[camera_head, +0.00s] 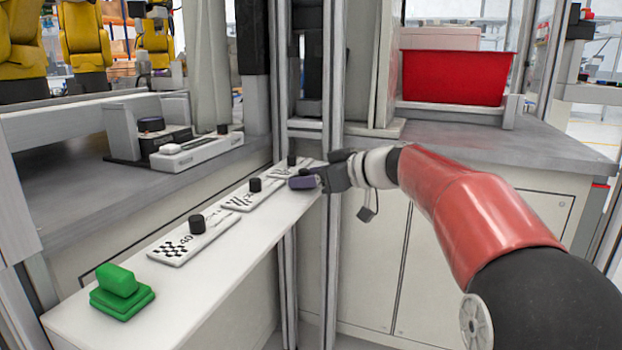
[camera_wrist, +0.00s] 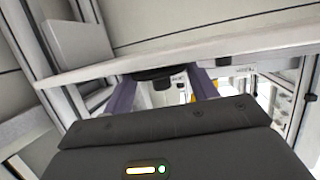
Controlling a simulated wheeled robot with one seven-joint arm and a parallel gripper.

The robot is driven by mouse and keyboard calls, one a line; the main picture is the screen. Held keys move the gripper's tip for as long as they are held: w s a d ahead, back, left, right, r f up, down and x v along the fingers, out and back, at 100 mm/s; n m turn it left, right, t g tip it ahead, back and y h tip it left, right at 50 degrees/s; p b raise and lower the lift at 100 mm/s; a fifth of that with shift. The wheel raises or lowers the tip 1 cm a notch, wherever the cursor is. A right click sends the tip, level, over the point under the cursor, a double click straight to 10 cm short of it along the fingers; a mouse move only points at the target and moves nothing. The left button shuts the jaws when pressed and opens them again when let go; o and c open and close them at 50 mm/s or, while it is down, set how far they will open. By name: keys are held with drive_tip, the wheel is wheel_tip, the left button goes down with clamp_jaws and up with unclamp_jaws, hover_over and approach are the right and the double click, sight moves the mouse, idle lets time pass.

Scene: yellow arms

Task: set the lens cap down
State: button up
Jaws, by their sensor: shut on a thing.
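My gripper (camera_head: 303,182) reaches to the far end of the narrow white shelf, its purple fingers low over the shelf top. In the wrist view my gripper (camera_wrist: 165,82) has its two fingers pointing away from the camera. A dark, flat, rounded thing, which looks like the lens cap (camera_wrist: 150,74), sits between the fingertips, and they are shut on it. In the head view the cap cannot be told apart from the fingers. Whether it touches the shelf is not clear.
The white shelf (camera_head: 215,290) carries a green block (camera_head: 121,292) and several patterned plates with black knobs, the nearest plate (camera_head: 185,243) among them. Grey uprights stand behind my gripper. A red bin (camera_head: 455,77) stands on the right counter.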

drive_tip(key=shift+f, duration=0.25)
drive_tip(key=o, duration=1)
drive_tip(key=shift+c, duration=0.2)
drive_tip(key=shift+r, duration=0.1)
